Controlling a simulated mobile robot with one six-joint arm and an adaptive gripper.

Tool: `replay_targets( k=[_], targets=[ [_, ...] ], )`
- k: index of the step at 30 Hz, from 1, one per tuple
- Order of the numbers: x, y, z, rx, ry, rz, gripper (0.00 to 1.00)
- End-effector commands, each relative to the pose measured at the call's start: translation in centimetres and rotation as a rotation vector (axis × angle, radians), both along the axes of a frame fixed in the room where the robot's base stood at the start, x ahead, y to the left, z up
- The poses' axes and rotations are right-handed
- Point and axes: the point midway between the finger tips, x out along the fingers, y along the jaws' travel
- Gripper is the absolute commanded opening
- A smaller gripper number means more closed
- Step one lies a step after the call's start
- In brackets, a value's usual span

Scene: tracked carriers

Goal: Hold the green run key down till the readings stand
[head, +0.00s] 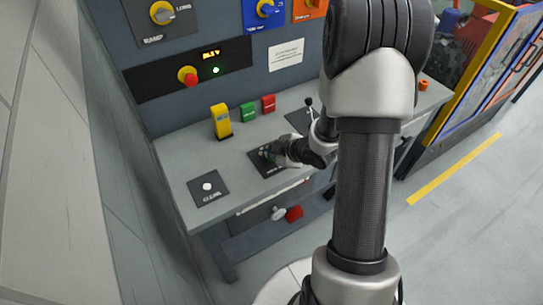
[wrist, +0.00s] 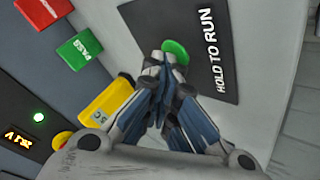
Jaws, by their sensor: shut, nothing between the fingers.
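The green run key (wrist: 177,49) is a round button on a dark plate (wrist: 205,25) marked HOLD TO RUN in the wrist view. My gripper (wrist: 160,62) is shut and empty, its fingertips at the key's near edge and covering part of it. I cannot tell whether they touch it or whether it is pressed down. In the head view my gripper (head: 268,154) is over the same plate (head: 258,167), and the key is hidden. A display (head: 211,53) shows small orange characters, too blurred to read surely. A green lamp (head: 216,70) below it is lit.
A yellow block (head: 221,121), a green block (head: 249,112) and a red block (head: 268,103) stand behind the plate. A red knob (head: 187,76) is on the back panel. A plate with a white button (head: 207,187) is at front left. A small lever (head: 309,107) stands at right.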

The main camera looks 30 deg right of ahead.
Motion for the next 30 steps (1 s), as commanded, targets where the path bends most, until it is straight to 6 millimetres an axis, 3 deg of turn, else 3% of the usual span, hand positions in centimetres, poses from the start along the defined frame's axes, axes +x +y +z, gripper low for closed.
replay_targets(
  k=[8,18,30],
  targets=[
    [-0.1,0.0,0.1,0.001,0.002,0.000,0.00],
    [0.0,0.0,1.8,0.000,0.001,0.000,0.00],
    [0.0,0.0,2.0,0.000,0.000,0.000,0.00]
  ],
)
